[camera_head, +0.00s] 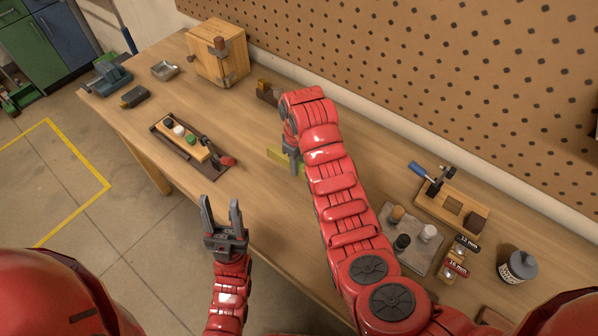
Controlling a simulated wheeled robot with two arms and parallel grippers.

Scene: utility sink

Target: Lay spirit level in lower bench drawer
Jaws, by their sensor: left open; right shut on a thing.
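My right gripper (293,160) points down over the middle of the bench, its fingers partly hidden by my red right arm. No bench drawer can be made out in this view.
The wooden bench (255,205) has a clear middle. A dark tray with a wooden block (186,142) lies at left. A wooden box (220,55) stands at the back. A grey tray (422,260), a wooden holder (435,205) and a jar (518,267) are at right. A pegboard (430,80) rises behind.

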